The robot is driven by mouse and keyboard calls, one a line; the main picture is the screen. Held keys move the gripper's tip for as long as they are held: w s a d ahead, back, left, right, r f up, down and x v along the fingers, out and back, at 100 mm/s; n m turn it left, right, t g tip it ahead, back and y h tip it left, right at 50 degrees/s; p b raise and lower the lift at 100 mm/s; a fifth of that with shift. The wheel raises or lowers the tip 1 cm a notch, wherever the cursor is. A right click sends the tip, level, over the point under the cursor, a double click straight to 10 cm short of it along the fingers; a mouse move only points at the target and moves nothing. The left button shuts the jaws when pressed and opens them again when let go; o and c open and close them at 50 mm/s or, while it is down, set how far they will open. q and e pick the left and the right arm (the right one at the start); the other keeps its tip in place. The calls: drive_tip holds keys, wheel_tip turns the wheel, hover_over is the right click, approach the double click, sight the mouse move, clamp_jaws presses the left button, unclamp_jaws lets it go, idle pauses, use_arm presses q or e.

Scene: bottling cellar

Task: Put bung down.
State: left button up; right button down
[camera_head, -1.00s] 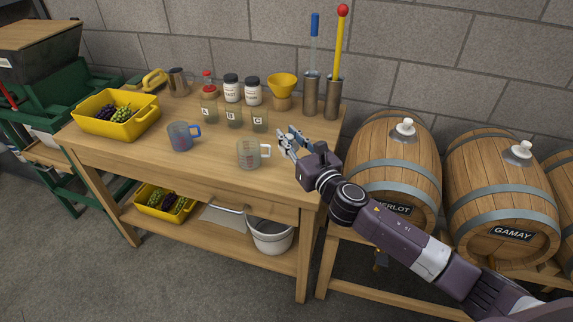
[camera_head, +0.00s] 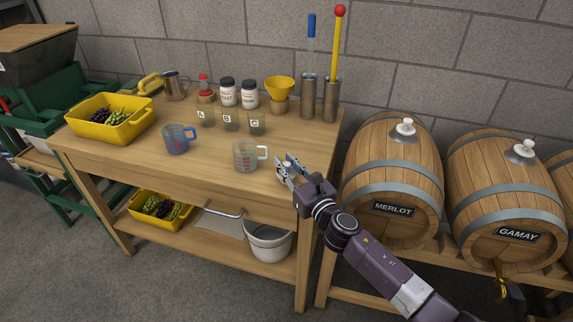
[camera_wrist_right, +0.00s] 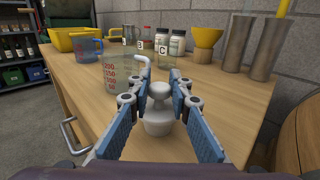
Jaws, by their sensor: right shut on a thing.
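My right gripper (camera_head: 287,168) is over the front right part of the wooden table (camera_head: 225,187), to the right of the measuring jug with the white handle (camera_head: 245,157). It is shut on a white bung (camera_wrist_right: 158,112), which shows between the blue-padded fingers in the right wrist view. The bung is upright, with a round knob on top and a wider base. I cannot tell whether its base touches the tabletop. In the head view the fingers mostly hide it. My left gripper is not in view.
A blue-handled jug (camera_head: 179,139), labelled jars (camera_head: 230,120), a yellow funnel (camera_head: 280,90) and metal cylinders (camera_head: 331,100) stand on the table. The Merlot barrel (camera_head: 392,170) and Gamay barrel (camera_head: 497,190) stand to the right. The tabletop between jug and right edge is mostly clear.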

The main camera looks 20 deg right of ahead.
drive_tip(key=c, duration=1.8)
unclamp_jaws()
drive_tip(key=shift+o, duration=0.2)
drive_tip(key=s+d+b, duration=0.1)
drive_tip(key=s+d, duration=0.1)
drive_tip(key=s, duration=0.9)
drive_tip(key=shift+s+d, duration=0.15)
drive_tip(key=shift+s, duration=0.25)
